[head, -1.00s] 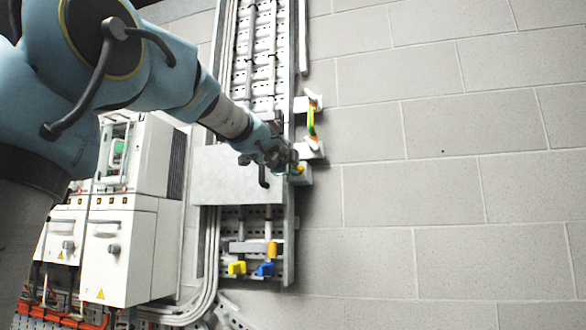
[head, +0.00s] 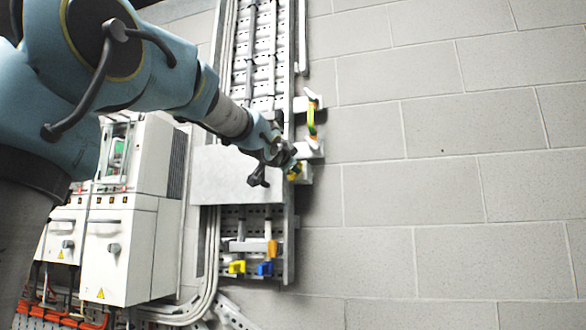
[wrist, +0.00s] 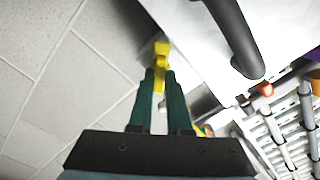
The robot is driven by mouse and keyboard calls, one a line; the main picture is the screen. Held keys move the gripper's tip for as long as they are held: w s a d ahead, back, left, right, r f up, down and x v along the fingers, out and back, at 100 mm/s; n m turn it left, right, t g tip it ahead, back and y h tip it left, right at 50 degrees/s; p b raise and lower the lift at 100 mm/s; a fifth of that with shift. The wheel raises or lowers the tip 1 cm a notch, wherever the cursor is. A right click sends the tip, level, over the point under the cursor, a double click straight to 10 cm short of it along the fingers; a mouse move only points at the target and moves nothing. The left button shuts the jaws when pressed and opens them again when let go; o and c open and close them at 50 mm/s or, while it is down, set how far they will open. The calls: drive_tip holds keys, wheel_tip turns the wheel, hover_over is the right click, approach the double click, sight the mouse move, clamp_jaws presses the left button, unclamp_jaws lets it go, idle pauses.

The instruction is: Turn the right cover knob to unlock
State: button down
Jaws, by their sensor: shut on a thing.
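The grey cover (head: 225,175) is a flat plate across the cable tray on the wall. A yellow knob (head: 293,174) shows at its right edge, partly hidden by my gripper (head: 290,166). In the wrist view the yellow knob (wrist: 161,50) stands between the tips of the two dark green fingers, and my gripper (wrist: 160,75) is shut on it. A dark curved handle (wrist: 238,40) on the pale plate shows to the right of the fingers. The knob's exact turn angle is hard to tell.
A bracket with a green and yellow handle (head: 311,120) sticks out just above the knob. Yellow (head: 237,267), blue (head: 265,269) and orange (head: 272,248) parts sit below the cover. White cabinets (head: 118,250) stand at left. The block wall (head: 450,180) at right is bare.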

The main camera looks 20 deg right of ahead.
drive_tip(key=shift+f+n+b, duration=0.15)
drive_tip(key=shift+n+b, duration=2.1)
drive_tip(key=shift+n, duration=2.45)
drive_tip(key=c, duration=0.9)
unclamp_jaws()
drive_tip(key=shift+o, duration=0.2)
drive_tip(key=b+v, duration=0.4)
drive_tip(key=v, duration=0.6)
drive_tip(key=shift+s+a, duration=0.25)
drive_tip(key=shift+s, duration=0.05)
